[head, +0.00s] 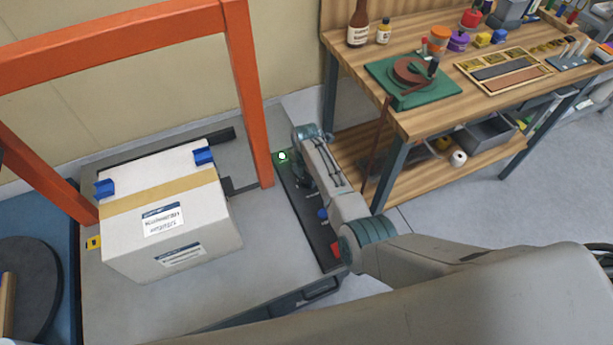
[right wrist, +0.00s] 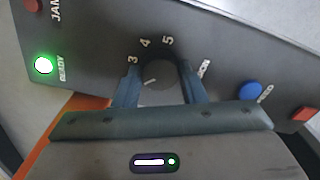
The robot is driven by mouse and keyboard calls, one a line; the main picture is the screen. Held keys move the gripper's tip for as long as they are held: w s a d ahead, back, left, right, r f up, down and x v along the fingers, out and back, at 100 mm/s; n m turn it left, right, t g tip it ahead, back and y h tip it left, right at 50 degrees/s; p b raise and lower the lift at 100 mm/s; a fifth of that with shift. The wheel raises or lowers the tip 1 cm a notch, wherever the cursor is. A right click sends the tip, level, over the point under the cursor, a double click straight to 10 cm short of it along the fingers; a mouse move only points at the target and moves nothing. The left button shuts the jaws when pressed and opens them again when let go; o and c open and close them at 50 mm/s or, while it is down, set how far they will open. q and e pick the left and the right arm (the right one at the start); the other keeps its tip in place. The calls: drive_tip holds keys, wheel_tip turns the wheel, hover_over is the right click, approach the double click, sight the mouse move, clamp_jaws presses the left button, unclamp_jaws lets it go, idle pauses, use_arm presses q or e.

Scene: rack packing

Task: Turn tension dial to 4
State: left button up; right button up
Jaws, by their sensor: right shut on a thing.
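The tension dial (right wrist: 158,77) is a dark round knob on the dark control panel (right wrist: 95,35), with the numbers 3, 4 and 5 printed around its upper side. A short white mark on the knob points left and slightly down, below the 3 and away from the 4. My right gripper (right wrist: 160,92) is shut on the dial, one finger on each side. In the head view my right gripper (head: 304,182) is over the panel (head: 312,232), and my arm hides the dial. My left gripper is not in view.
A green READY light (right wrist: 43,65), a blue button (right wrist: 248,89) and a red button (right wrist: 303,114) are on the panel. A wooden workbench (head: 425,122) stands right of my arm.

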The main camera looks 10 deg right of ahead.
drive_tip(key=m+p, duration=0.1)
drive_tip(key=m, duration=0.2)
drive_tip(key=shift+r+p, duration=0.15)
drive_tip(key=shift+p, duration=0.2)
drive_tip(key=m+p, duration=0.1)
drive_tip(key=m, duration=0.4)
drive_tip(key=m+p, duration=0.1)
drive_tip(key=m, duration=0.3)
drive_tip(key=m+p, duration=0.1)
drive_tip(key=m, duration=0.4)
drive_tip(key=shift+m, duration=0.4)
drive_tip(key=o, duration=1)
